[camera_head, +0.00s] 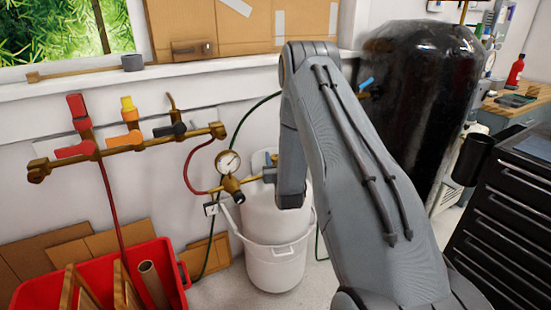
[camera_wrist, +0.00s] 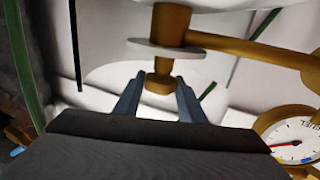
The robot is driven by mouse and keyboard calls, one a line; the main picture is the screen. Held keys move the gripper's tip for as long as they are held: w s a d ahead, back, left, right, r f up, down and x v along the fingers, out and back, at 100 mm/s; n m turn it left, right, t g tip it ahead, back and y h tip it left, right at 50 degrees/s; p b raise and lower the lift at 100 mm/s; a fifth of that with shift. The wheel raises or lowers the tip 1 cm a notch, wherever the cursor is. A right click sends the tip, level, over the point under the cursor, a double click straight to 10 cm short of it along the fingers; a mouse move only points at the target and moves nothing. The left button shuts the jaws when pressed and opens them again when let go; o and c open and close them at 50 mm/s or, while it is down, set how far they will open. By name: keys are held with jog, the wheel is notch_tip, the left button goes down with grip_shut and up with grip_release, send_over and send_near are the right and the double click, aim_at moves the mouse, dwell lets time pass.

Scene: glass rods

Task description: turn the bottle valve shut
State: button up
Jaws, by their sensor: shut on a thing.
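The white bottle (camera_head: 262,212) stands upright in a white bucket in the middle of the head view. Its brass valve (camera_wrist: 158,84) shows in the wrist view as a short stem with a knob below a pale round disc. My gripper (camera_wrist: 159,80) has its two blue-grey fingers on either side of the brass knob and is shut on it. In the head view my gripper (camera_head: 268,174) is at the bottle's upper part, mostly hidden by my arm. A round pressure gauge (camera_head: 228,162) on brass fittings sits left of it and also shows in the wrist view (camera_wrist: 293,147).
A brass manifold (camera_head: 140,145) with red, yellow and black handles is on the wall at left. A red bin (camera_head: 170,268) with wooden pieces stands below it. A large black tank (camera_head: 420,95) and a dark drawer cabinet (camera_head: 505,215) stand at right. Hoses hang near the bottle.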

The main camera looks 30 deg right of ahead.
aim_at(273, 160)
jog(key=shift+a+h, duration=0.1)
jog(key=shift+h, duration=0.2)
jog(key=m+g+h+b, duration=0.1)
jog(key=m+h, duration=0.1)
jog(key=m+g+h+b, duration=0.1)
jog(key=m+h, duration=0.1)
jog(key=h, duration=0.1)
jog(key=shift+f+g, duration=0.1)
jog(key=shift+g, duration=0.3)
jog(key=shift+m+g+h+b, duration=1.1)
jog(key=shift+m+g+h, duration=0.6)
jog(key=shift+g+h, duration=0.2)
jog(key=o, duration=1)
jog(key=shift+o, duration=0.2)
jog(key=v, duration=0.7)
jog(key=shift+s+a, duration=0.25)
